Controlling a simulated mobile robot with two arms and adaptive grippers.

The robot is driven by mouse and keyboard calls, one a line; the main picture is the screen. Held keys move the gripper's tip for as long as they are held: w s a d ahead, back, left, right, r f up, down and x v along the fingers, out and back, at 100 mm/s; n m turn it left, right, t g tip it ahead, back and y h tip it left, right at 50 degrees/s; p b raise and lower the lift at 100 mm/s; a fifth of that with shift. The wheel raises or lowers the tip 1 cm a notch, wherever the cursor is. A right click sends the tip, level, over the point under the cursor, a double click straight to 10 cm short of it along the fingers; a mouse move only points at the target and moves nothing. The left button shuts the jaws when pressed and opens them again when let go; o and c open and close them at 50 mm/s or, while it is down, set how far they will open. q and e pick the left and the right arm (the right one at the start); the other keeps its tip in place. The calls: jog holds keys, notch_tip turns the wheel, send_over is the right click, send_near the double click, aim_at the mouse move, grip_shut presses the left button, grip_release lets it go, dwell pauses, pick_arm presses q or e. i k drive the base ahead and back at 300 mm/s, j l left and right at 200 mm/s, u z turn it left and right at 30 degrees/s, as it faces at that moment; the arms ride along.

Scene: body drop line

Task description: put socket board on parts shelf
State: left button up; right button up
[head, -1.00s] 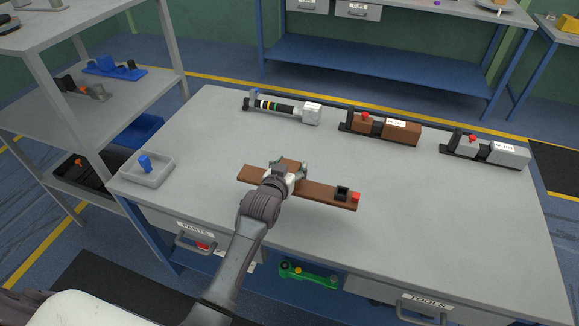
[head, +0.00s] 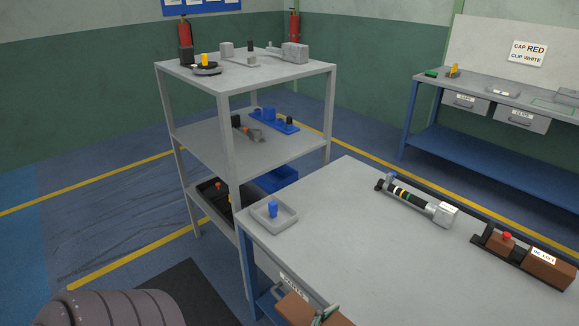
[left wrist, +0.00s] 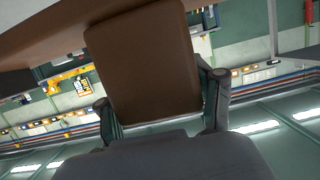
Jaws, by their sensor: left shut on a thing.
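The brown socket board (head: 297,308) shows only in part at the bottom edge of the head view, over the table's front edge; its socket end is out of view there. In the left wrist view its brown block (left wrist: 138,55) fills the middle. My left gripper (left wrist: 160,98) is shut on that block, a finger on each side. The grey parts shelf (head: 280,152) stands left of the table, with three levels. Its top holds several small parts, its middle level a blue part (head: 273,119) and a grey-and-orange part (head: 246,132). My right gripper is not in view.
The grey table (head: 375,270) carries a tray (head: 286,220) with a blue piece, a black-and-silver cylinder assembly (head: 415,202) and a brown block assembly (head: 530,255). Black and blue bins sit on the low shelf level. The middle level has bare room at front and right.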

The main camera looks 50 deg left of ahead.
aim_at(215, 146)
jog(key=j, duration=5.2)
jog(key=i, duration=0.05)
